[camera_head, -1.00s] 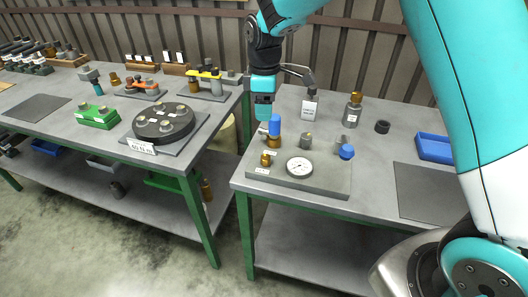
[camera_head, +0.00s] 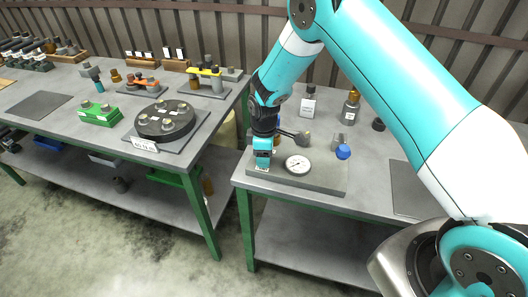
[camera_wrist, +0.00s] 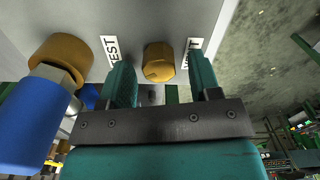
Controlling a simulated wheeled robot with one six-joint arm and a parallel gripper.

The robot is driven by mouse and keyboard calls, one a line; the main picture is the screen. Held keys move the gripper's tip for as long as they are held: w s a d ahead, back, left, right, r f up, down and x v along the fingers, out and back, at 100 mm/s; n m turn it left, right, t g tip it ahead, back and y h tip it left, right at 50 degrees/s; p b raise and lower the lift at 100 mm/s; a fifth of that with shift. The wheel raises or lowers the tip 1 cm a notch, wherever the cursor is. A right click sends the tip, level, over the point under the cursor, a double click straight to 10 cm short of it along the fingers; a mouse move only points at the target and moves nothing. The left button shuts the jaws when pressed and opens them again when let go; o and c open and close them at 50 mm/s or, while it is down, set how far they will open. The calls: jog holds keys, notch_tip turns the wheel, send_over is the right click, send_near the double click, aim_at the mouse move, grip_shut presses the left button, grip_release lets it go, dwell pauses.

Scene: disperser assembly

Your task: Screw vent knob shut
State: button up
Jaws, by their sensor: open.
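The brass vent knob (camera_wrist: 158,62) shows in the wrist view on the grey plate, beside a white label that seems to read VENT (camera_wrist: 189,52). My gripper (camera_wrist: 160,72) is open, with its two teal fingers on either side of the knob, a gap showing at each side. Whether the fingertips reach down around the knob or stop above it is hard to tell. In the head view my gripper (camera_head: 262,163) points down over the front left of the grey fixture plate (camera_head: 318,181) and hides the knob.
A blue-capped brass fitting (camera_wrist: 38,110) stands close left of my fingers in the wrist view. The plate also carries a round gauge (camera_head: 298,165) and a blue knob (camera_head: 343,152). Bottles (camera_head: 308,105) stand behind. The plate's front edge is near my gripper.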

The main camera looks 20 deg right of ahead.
jog(key=c, duration=0.9)
jog(key=shift+m, duration=0.3)
jog(key=m+b, duration=0.1)
jog(key=m, duration=0.1)
jog(key=shift+f+m+b, duration=0.15)
jog(key=shift+m+b, duration=0.15)
jog(key=shift+b, duration=0.1)
jog(key=m+b, duration=0.1)
jog(key=m, duration=0.2)
jog(key=shift+w+d+m, duration=0.1)
jog(key=shift+m, duration=0.2)
jog(key=m+b, duration=0.2)
jog(key=m, duration=0.4)
jog(key=shift+d, duration=0.1)
jog(key=shift+m, duration=0.3)
